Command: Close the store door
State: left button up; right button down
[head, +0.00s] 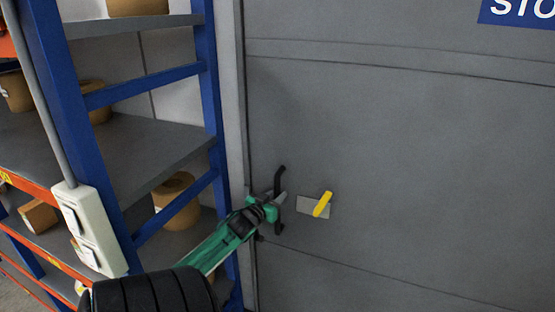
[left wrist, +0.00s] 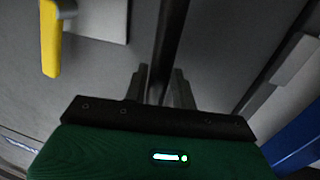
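The store door (head: 420,150) is a large grey panel filling the right of the head view. Its left edge lies along the frame, with no clear gap; I cannot tell whether it is fully flush. A black upright bar handle (head: 281,172) is near that edge; it also shows in the left wrist view (left wrist: 171,40). My left gripper (head: 278,203) is at the handle, its fingers (left wrist: 160,88) close on both sides of the bar, and looks shut on it. A yellow lever (head: 322,204) on a grey plate is just right of the handle. My right gripper is not in view.
A blue and orange shelf rack (head: 75,120) with brown rolls (head: 176,200) stands close left of the door. A white switch box (head: 90,228) is on its post. A blue sign (head: 518,12) is high on the door.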

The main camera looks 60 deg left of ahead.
pick_arm(q)
jog(key=shift+o, duration=0.9)
jog(key=shift+s+a, duration=0.1)
jog(key=b+v, duration=0.4)
jog(key=v, duration=0.9)
jog(key=shift+s, duration=0.35)
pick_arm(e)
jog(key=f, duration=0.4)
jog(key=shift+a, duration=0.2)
pick_arm(q)
jog(key=shift+f, duration=0.1)
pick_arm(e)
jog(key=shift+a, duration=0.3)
